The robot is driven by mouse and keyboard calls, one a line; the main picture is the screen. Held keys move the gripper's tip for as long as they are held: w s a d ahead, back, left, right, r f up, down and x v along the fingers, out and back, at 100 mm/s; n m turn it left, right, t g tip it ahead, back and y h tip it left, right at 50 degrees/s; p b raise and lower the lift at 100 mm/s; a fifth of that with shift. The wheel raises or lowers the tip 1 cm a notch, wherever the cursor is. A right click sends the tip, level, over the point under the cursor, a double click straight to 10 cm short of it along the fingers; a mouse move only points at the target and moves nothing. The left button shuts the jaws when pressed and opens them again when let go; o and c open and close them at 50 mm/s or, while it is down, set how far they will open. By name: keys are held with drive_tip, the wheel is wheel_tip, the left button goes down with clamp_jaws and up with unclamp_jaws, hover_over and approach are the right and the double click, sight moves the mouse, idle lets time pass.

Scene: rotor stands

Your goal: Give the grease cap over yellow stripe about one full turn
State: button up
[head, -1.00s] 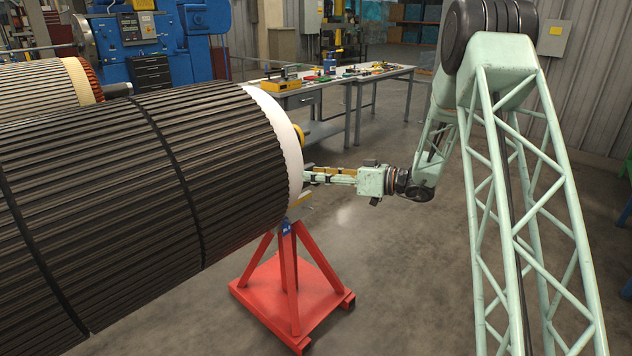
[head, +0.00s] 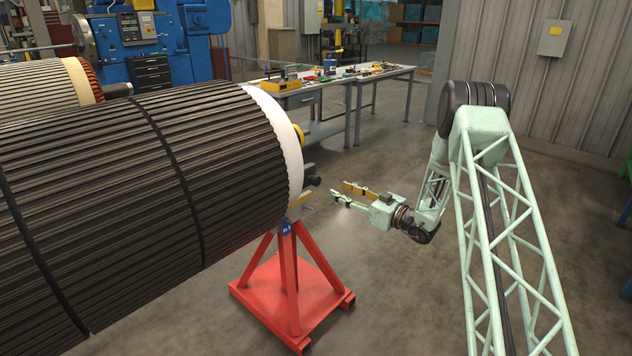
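A large dark ribbed rotor (head: 120,200) with a white end ring (head: 286,135) lies across the left. At its right end a small dark round part (head: 312,181) sticks out beside the stand's top; I cannot tell whether it is the grease cap.
A red stand (head: 291,285) holds up the rotor end. A grey workbench (head: 340,84) with tools stands behind, near a blue machine (head: 150,45). A second rotor (head: 45,85) lies at far left. The floor right of the stand is clear.

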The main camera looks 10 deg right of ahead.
sight(318, 180)
drive_tip(key=shift+w, duration=0.1)
idle(0.3)
drive_tip(key=shift+b+x, duration=1.15)
drive_tip(key=shift+x, duration=5.7)
drive_tip(key=shift+c, duration=0.4)
drive_tip(key=c, duration=0.8)
